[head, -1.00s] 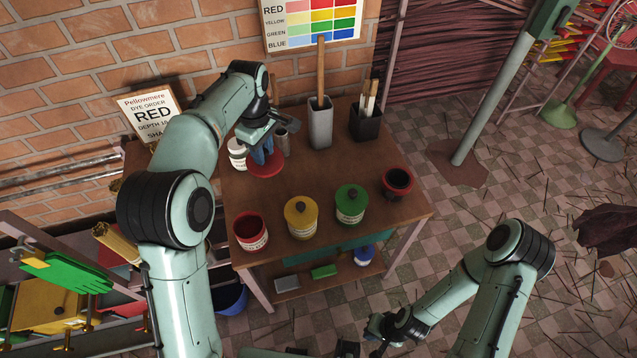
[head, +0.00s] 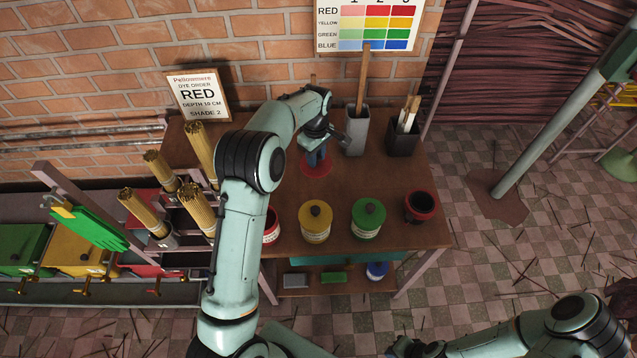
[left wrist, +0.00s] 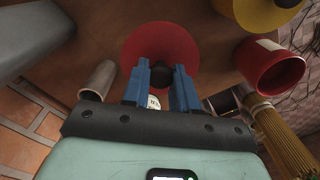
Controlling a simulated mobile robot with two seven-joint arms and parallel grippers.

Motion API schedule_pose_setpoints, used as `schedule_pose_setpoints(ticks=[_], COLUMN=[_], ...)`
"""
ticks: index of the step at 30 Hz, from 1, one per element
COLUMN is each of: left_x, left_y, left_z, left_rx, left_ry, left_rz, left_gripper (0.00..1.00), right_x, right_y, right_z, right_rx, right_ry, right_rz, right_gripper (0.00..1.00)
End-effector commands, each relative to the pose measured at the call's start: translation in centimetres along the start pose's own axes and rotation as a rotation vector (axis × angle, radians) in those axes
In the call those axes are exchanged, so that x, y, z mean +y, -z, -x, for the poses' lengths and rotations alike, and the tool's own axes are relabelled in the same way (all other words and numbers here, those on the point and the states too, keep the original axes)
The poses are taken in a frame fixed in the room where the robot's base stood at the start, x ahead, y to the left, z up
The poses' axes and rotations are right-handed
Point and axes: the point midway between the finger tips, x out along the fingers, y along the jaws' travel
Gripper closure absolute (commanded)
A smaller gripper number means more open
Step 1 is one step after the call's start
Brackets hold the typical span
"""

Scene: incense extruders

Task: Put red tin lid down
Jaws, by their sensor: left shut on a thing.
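The red tin lid (head: 316,170) is a flat red disc at the back of the wooden table, behind the yellow tin (head: 315,222). My left gripper (head: 317,155) is above it with blue fingers pointing down. In the left wrist view the lid (left wrist: 160,42) spreads beyond the fingers, which are shut on its dark knob (left wrist: 158,76). I cannot tell whether the lid touches the table. The open red tin (head: 271,226) is partly hidden by my left arm; it also shows in the left wrist view (left wrist: 270,66). My right gripper (head: 405,348) is low at the bottom edge, its fingers unclear.
A green lidded tin (head: 368,219) and a dark red pot (head: 420,206) stand along the table front. A grey holder (head: 356,132) and a black holder (head: 402,140) stand behind. Bare tabletop (head: 375,178) lies right of the lid.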

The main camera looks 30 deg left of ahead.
Motion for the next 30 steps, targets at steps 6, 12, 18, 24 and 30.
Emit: schedule_pose_setpoints(ticks=[6, 12, 18, 24, 30], left_x=[-0.1, 0.1, 0.0, 0.0, 0.1], left_y=[0.0, 0.0, 0.0, 0.0, 0.0], left_z=[-5.9, -8.5, -10.0, -12.9, -13.0], left_rx=[-0.002, -0.001, -0.001, 0.0, 0.001], left_ry=[0.004, -0.001, 0.001, 0.0, -0.002], left_rz=[0.0, 0.0, 0.0, 0.0, 0.0], left_gripper=[1.0, 1.0, 1.0, 1.0, 1.0], right_x=[0.2, 0.2, 0.2, 0.1, 0.1], right_y=[-0.3, -0.2, -0.2, -0.1, -0.1], right_z=[-0.3, -0.3, -0.3, -0.1, -0.1], right_rx=[-0.004, -0.003, -0.003, -0.001, -0.001], right_ry=[-0.001, -0.001, -0.001, -0.001, -0.001], right_rz=[-0.002, -0.001, -0.001, -0.001, -0.001], right_gripper=[1.0, 1.0, 1.0, 1.0, 1.0])
